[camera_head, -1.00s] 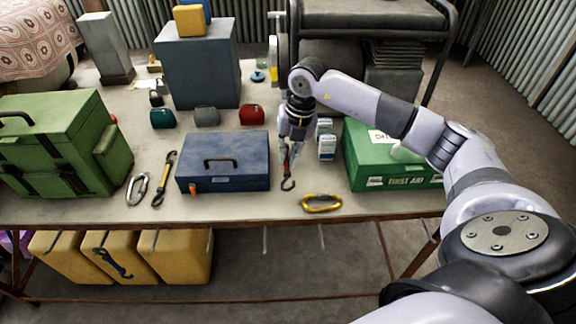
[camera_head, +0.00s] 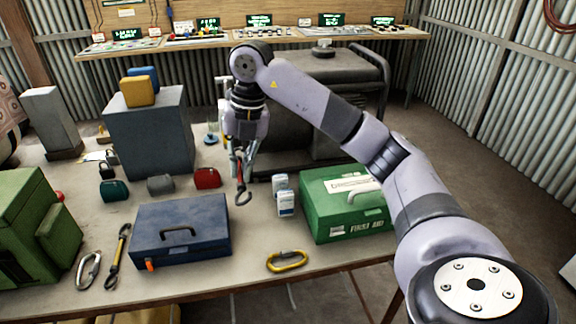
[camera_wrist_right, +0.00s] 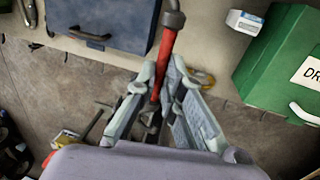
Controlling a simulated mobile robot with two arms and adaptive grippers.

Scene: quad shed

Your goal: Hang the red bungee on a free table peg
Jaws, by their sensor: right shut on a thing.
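My right gripper (camera_head: 243,158) is shut on the red bungee (camera_head: 239,172). It holds it above the table (camera_head: 225,285), between the blue toolbox and the green first aid box. The bungee hangs down, with a dark hook (camera_head: 243,198) at its lower end. In the right wrist view the red cord (camera_wrist_right: 164,62) runs between the fingers (camera_wrist_right: 160,88), with a dark end fitting at the top. Thin pegs (camera_head: 290,296) show faintly below the table's front edge; their tips are hard to make out. My left gripper is not in view.
A blue toolbox (camera_head: 182,252), yellow carabiner (camera_head: 287,261), green first aid box (camera_head: 335,222) and small white boxes (camera_head: 285,203) stand around the gripper. A grey block (camera_head: 150,140) stands behind.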

